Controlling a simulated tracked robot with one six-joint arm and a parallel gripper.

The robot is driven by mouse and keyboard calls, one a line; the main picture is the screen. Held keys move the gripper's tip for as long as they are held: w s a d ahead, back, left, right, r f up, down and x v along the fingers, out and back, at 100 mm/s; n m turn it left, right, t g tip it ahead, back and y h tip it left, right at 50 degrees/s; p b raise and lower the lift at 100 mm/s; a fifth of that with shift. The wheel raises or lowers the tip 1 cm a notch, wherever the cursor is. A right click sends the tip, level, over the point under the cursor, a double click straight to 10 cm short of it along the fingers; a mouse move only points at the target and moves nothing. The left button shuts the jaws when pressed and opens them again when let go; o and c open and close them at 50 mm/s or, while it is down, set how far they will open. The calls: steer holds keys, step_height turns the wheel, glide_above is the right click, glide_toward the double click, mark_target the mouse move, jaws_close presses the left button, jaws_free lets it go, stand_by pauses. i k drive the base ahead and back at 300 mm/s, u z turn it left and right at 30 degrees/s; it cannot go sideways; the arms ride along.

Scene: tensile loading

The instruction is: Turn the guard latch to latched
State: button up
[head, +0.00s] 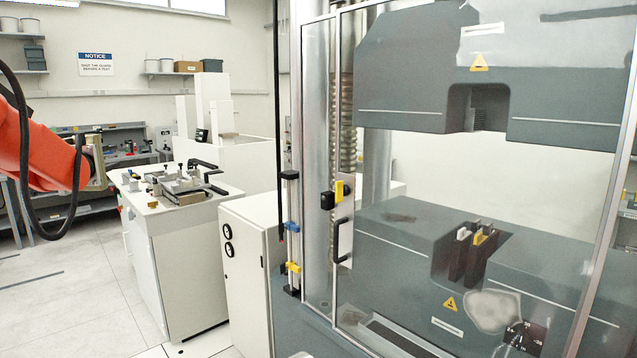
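The guard latch (339,191) is a small yellow upright piece with black parts beside it, on the guard's left frame post. It is too small to tell which way it is turned. The clear guard door (400,165) stands in front of the testing machine and looks closed. A black door handle (344,240) sits below the latch. My orange arm enters at the left edge, and my gripper (97,165) at its end is far left of the latch, touching nothing I can see. Its fingers cannot be made out.
A white cabinet (245,265) with two round dials stands left of the machine. A white bench (165,260) with fixtures on top stands between my arm and the machine. Shelves and a notice (96,64) are on the back wall. Floor (60,290) at front left is clear.

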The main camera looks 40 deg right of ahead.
mark_target(341, 190)
steer(key=i, duration=0.85)
steer(key=u, duration=0.9)
